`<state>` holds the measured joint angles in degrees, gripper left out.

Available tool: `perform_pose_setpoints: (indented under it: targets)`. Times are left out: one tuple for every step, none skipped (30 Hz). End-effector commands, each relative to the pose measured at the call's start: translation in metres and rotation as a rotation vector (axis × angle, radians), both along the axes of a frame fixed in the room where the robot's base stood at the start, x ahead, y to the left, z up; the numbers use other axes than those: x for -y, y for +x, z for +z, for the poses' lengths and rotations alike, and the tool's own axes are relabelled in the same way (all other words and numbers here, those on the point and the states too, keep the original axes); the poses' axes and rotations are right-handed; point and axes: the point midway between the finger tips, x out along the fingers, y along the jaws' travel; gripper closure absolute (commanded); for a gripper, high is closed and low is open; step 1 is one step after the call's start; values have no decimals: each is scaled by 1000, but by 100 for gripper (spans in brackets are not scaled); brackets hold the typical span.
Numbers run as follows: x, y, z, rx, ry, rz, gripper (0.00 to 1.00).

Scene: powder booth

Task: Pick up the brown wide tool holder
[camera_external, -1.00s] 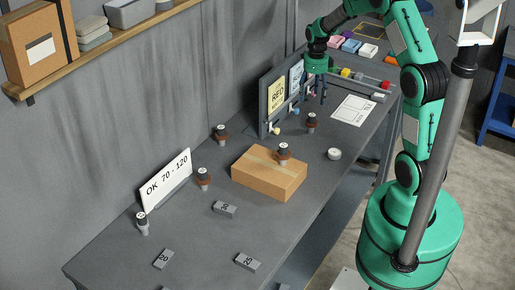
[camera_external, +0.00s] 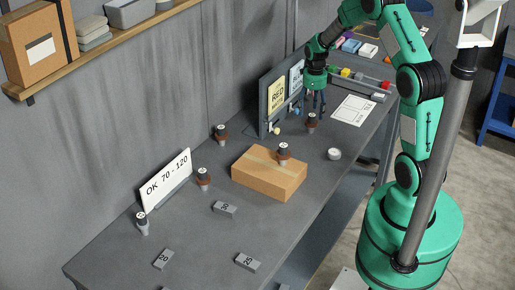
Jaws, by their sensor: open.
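Several small tool holders with dark tops and wide brown collars show in the external view. One holder (camera_external: 311,122) stands upright on the bench just below my gripper. Another (camera_external: 283,151) stands on the cardboard box, one (camera_external: 221,134) is near the wall, and one (camera_external: 203,178) is by the white sign. A holder with a grey body and no clear brown collar (camera_external: 142,224) stands at the front left. My gripper (camera_external: 315,107) is open and empty, fingers pointing down, close above the first holder. Whether the fingertips touch it cannot be told.
The cardboard box (camera_external: 262,177) sits mid-bench, with a white round roll (camera_external: 334,154) to its right. A panel with a yellow sign (camera_external: 277,95) stands just left of my gripper. A white paper sheet (camera_external: 354,109) lies to the right.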

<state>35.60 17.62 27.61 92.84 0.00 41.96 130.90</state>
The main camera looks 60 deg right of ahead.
Motion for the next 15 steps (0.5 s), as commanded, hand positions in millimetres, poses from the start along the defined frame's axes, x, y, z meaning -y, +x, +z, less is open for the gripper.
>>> perform_pose_setpoints:
  targets:
    - [0, 0, -5, -1, 1, 0, 35]
    - [0, 0, -7, 0, 0, 0, 35]
    - [0, 0, -9, 0, 0, 0, 35]
    - [0, 0, -10, 0, 0, 0, 35]
    - [0, 0, -11, 0, -1, 0, 35]
    - [0, 0, -12, 1, -1, 0, 35]
    - [0, 0, -12, 1, -1, 0, 35]
    - [0, 0, -12, 1, -1, 0, 35]
    - [0, 0, -12, 1, -1, 0, 35]
    - [0, 0, -12, 1, -1, 0, 35]
    - [0, 0, -12, 1, -1, 0, 35]
    - [0, 0, -12, 1, -1, 0, 35]
    - [0, 0, -12, 1, -1, 0, 35]
    - [0, 0, -12, 0, -1, 0, 35]
    - [0, 0, -12, 0, 0, 0, 35]
